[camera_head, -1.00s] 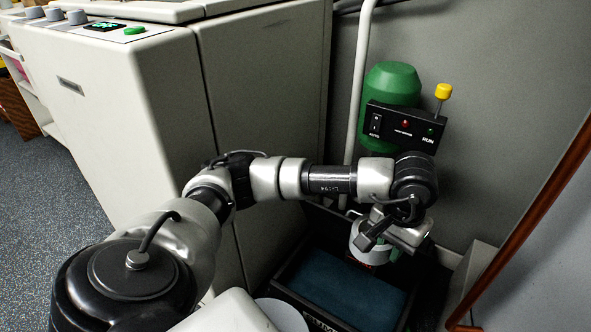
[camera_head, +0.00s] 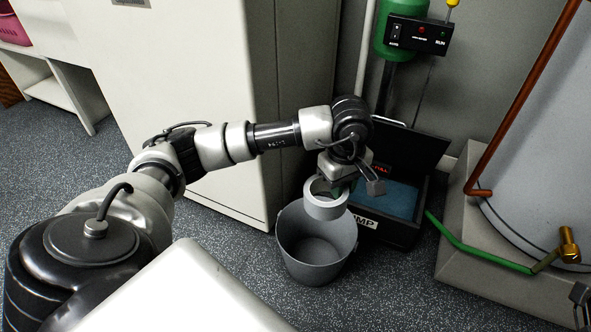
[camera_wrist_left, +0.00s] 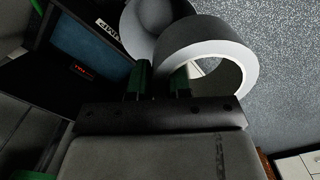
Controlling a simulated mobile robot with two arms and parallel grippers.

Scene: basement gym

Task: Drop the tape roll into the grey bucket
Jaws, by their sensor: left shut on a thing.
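The tape roll (camera_head: 324,209) is a pale grey-white ring. My left gripper (camera_head: 338,186) is shut on its rim and holds it in the air. In the head view the roll shows over the far rim of the grey bucket (camera_head: 299,262). The bucket stands upright on the floor, and its visible inside looks empty. In the left wrist view the roll (camera_wrist_left: 205,42) hangs beyond the green-padded fingertips (camera_wrist_left: 162,80), with the bucket (camera_wrist_left: 142,20) partly hidden behind it.
A black open-lidded box (camera_head: 392,232) with a blue inside is just behind the bucket. A white cabinet (camera_head: 215,110) stands to the left. A green hose (camera_head: 480,248) and a grey plinth (camera_head: 470,218) lie to the right. Speckled floor (camera_head: 385,295) is clear in front.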

